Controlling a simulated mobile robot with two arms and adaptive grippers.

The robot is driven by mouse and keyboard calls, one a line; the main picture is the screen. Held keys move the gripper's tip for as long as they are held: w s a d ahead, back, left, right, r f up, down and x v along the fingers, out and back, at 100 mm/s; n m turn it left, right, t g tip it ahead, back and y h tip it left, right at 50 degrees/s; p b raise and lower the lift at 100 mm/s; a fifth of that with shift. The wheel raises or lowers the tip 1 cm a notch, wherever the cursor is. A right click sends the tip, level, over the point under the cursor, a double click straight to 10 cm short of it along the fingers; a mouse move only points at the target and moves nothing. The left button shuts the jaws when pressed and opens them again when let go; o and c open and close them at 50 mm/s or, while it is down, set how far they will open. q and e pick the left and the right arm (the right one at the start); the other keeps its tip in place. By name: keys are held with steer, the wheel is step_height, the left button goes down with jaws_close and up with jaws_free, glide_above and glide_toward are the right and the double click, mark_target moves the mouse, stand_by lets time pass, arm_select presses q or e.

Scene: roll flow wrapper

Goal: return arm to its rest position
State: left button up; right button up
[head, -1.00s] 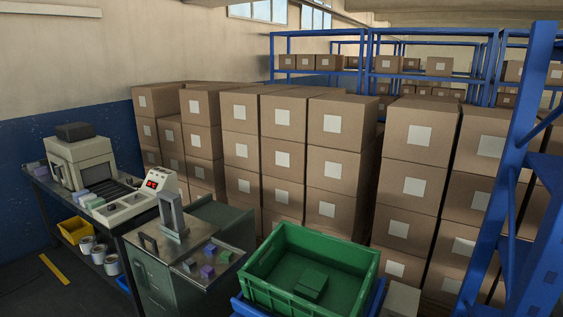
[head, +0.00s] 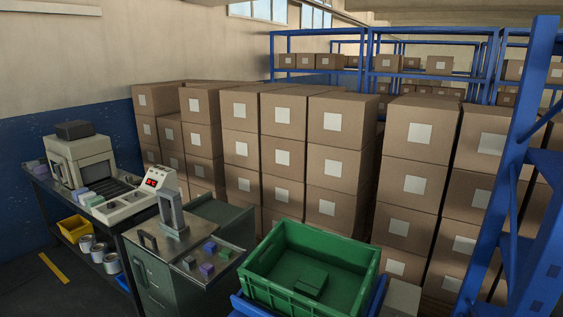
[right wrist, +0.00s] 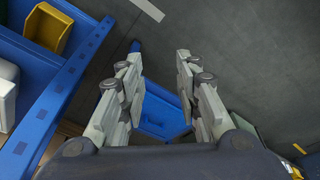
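My right gripper (right wrist: 160,100) shows in the right wrist view with its two fingers spread apart and nothing between them. It is above the dark floor (right wrist: 225,55), with a blue surface (right wrist: 160,115) lower down behind the fingers. Neither gripper nor arm shows in the head view. My left gripper is in no current view.
A green crate (head: 262,290) with a green block (head: 311,283) inside stands at the front. Left of it are a metal cabinet (head: 165,285) with small blocks on top and a wrapping machine (head: 85,160). Stacked cartons (head: 335,160) fill the back; a blue rack (head: 520,170) is at right.

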steer(key=s+d+f+g+b, duration=0.1)
steer(key=s+d+f, duration=0.2)
steer(key=s+f, duration=1.5)
step_height(320, 180, down, 4)
steer(key=shift+s+r+g, duration=0.2)
steer(key=shift+r+g, duration=0.05)
steer(key=shift+g, duration=0.05)
steer(key=shift+d, duration=0.1)
